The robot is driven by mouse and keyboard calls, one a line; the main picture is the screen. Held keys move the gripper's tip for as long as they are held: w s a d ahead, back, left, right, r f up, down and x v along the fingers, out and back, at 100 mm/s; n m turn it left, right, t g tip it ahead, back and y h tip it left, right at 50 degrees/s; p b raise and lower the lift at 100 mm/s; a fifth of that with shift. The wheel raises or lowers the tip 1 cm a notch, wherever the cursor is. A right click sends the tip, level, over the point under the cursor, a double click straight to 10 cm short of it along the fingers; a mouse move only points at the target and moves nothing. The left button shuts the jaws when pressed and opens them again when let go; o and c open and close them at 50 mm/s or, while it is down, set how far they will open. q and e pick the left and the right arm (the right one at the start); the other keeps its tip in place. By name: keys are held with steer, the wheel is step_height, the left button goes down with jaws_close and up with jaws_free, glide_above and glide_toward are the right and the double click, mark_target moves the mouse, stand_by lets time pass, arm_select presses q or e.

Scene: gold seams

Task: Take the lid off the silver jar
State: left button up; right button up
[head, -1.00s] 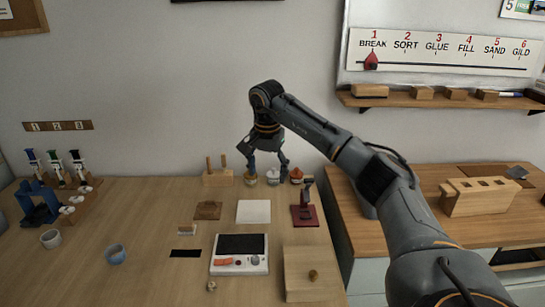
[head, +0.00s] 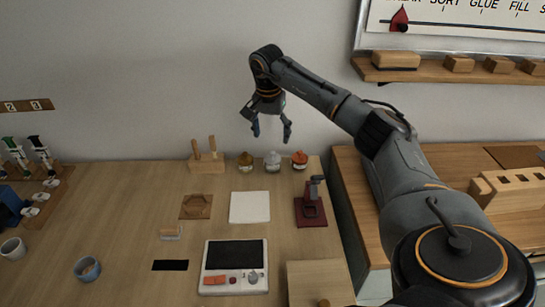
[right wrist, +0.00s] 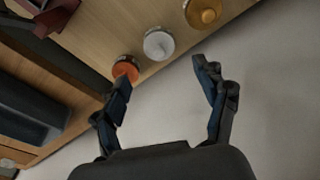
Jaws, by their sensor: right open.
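The silver jar (head: 272,161) stands at the back of the wooden table, between a gold jar (head: 246,160) and an orange-red jar (head: 300,160). In the right wrist view the silver jar (right wrist: 158,44) shows from above as a round silver top with a small knob, so its lid appears to be on. My right gripper (head: 272,132) is open and empty, with its fingers pointing down above the silver jar and clear of it. Its two fingers also show apart in the right wrist view (right wrist: 160,75). My left gripper is not in view.
A wooden block with upright handles (head: 207,161) stands left of the jars. A dark red stand (head: 311,208) and a white sheet (head: 250,207) lie in front. A device with a dark screen (head: 235,266) is nearer. The wall is close behind the jars.

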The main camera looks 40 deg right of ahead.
mark_target(273, 152)
steer(key=f, duration=0.3)
steer(key=shift+w+d, duration=0.2)
step_height(273, 152, down, 4)
steer(key=shift+s+d+f+p, duration=0.1)
steer(key=shift+d+p, duration=0.05)
steer(key=shift+p, duration=0.4)
steer(key=shift+f, duration=0.4)
steer(key=c, duration=0.8)
